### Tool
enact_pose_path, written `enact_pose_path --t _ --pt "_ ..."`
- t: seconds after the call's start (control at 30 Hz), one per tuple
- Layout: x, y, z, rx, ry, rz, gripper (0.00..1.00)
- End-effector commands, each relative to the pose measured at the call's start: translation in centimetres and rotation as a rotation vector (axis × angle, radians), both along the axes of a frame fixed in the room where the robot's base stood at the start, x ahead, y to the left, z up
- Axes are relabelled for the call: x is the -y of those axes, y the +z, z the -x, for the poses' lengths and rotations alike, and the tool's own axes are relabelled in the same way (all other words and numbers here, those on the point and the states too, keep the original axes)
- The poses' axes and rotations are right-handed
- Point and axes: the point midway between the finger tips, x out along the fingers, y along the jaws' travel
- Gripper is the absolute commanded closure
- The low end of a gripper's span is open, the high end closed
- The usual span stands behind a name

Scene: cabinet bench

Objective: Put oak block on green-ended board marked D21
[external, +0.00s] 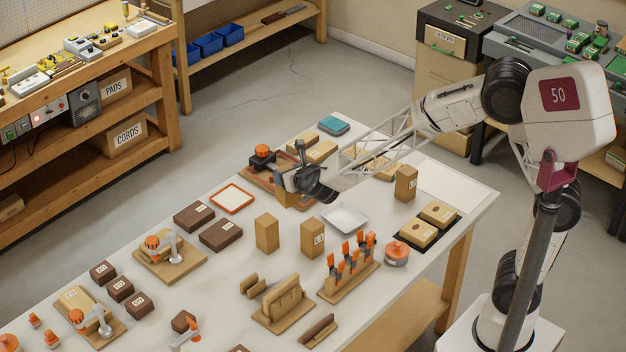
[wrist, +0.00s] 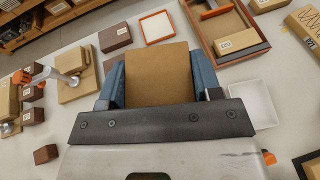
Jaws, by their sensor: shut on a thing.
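My gripper (external: 302,184) is above the middle of the bench. In the wrist view its two blue fingers (wrist: 156,84) are shut on a plain tan block (wrist: 157,72), which looks like the oak block. A pale labelled board (wrist: 242,42) lies at the wooden tray (wrist: 192,12), ahead and right of the block in the wrist view. Its label is too small to read surely, and I cannot make out green ends on any board.
Two upright tan blocks (external: 267,233) stand near the bench middle, with a white dish (external: 345,218) behind. An orange-rimmed tray (external: 232,198) and dark brown blocks (external: 220,235) lie left. Two labelled boards (external: 438,213) lie on a black mat. A clamp rack (external: 348,282) stands in front.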

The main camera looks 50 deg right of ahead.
Motion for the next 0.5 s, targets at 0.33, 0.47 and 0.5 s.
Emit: enact_pose_path --t 0.33,0.47,0.5 --pt "8.1 0.1 -3.4 0.001 -0.100 -0.001 0.78" --pt "11.2 0.1 -4.5 0.001 -0.137 -0.001 0.78" --pt "12.1 0.1 -4.8 0.001 -0.147 -0.001 0.78"
